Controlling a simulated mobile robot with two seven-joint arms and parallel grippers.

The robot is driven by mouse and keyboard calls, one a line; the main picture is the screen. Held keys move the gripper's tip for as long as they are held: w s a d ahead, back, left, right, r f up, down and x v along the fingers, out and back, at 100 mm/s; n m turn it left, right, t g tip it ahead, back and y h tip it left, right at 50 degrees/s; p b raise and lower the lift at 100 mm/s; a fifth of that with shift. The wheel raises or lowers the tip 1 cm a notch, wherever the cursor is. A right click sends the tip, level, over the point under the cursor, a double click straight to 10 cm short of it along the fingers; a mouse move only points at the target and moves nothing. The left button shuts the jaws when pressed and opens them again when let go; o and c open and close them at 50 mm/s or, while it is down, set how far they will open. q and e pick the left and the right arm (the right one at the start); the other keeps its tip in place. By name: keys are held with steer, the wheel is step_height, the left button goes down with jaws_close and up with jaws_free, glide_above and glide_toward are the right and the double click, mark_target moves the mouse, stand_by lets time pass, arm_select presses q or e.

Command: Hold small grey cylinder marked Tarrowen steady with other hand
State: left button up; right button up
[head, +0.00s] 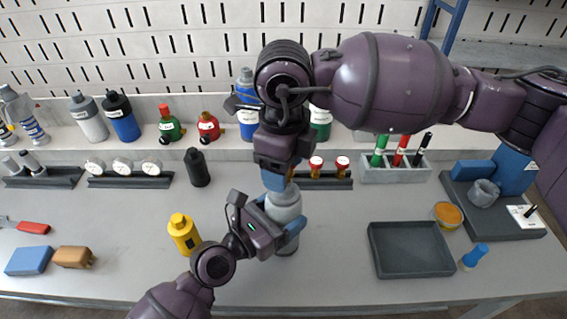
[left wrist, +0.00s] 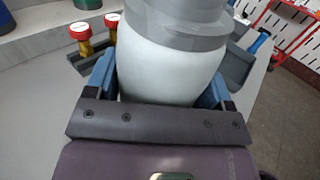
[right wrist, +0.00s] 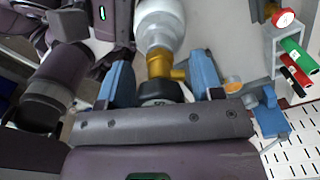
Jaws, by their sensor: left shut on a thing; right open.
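A small grey cylinder (head: 287,213) with a pale body and grey shoulder stands upright near the middle of the table. My left gripper (head: 274,219) is shut around its body; the left wrist view shows the pale side (left wrist: 170,72) between the blue fingers (left wrist: 158,90). My right gripper (head: 277,180) points down over its top. In the right wrist view, the open blue fingers (right wrist: 162,80) are on either side of a brass valve (right wrist: 159,65) with a dark knob (right wrist: 160,90). In the head view my right gripper hides the valve. I cannot read a name on the cylinder.
A yellow bottle (head: 183,234) stands left of my left gripper. A dark empty tray (head: 410,270) lies to the right, with a blue-capped item (head: 475,257) beside it. A gauge rack (head: 130,180) and a dark bottle (head: 197,168) stand behind left. The front middle right is clear.

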steer(key=shift+c, duration=0.2)
steer(key=c, duration=1)
steer(key=shift+o, duration=0.2)
steer(key=n, duration=0.6)
steer(key=shift+n, duration=0.6)
steer(key=n, duration=0.3)
steer(key=shift+n, duration=1)
